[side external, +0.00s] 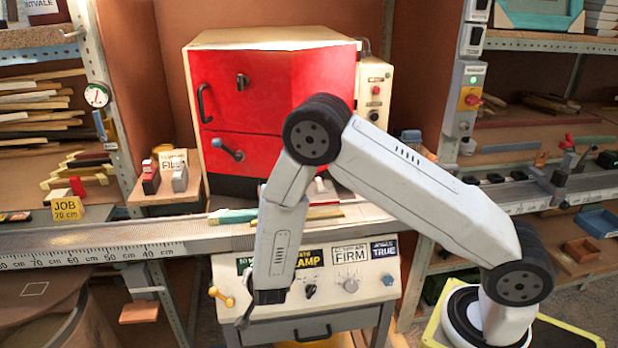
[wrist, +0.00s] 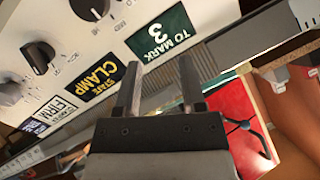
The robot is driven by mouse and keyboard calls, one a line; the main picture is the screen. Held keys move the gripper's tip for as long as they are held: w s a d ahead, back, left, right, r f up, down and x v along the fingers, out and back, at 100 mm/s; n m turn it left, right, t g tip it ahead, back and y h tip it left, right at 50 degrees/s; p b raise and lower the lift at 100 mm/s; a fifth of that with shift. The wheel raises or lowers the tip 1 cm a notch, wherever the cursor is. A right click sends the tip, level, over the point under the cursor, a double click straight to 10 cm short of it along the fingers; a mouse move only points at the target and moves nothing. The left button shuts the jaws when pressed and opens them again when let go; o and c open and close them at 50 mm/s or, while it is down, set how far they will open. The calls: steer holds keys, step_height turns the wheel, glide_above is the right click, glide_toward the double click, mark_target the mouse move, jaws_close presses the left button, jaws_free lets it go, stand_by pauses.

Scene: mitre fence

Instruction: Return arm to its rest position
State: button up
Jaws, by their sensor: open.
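My gripper (side external: 256,309) hangs at the end of my bent arm, in front of the cream control panel (side external: 375,283) below the fence. In the wrist view my gripper (wrist: 157,85) shows two dark fingers spread apart with nothing between them. Part of the panel is hidden behind my forearm in the side view.
A red-fronted machine (side external: 236,90) stands behind the fence rail (side external: 180,236) with its cm scale. A yellow JOB sign (side external: 67,208) is at the left. A yellow knob (side external: 221,296) and a drawer handle (side external: 313,334) stick out near my gripper. Shelves flank both sides.

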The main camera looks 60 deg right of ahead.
step_height(320, 180, up, 6)
steer(key=s+a+n+y, duration=0.1)
steer(key=n+y, duration=0.3)
steer(key=s+d+r+n+g+y, duration=0.1)
steer(key=s+d+r+n+g, duration=0.1)
steer(key=s, duration=0.7)
steer(key=s+d+r+n+g, duration=0.2)
steer(key=s+r+n+g, duration=0.2)
steer(key=s+r+n, duration=0.3)
steer(key=shift+s+r+y, duration=0.4)
steer(key=shift+s, duration=0.55)
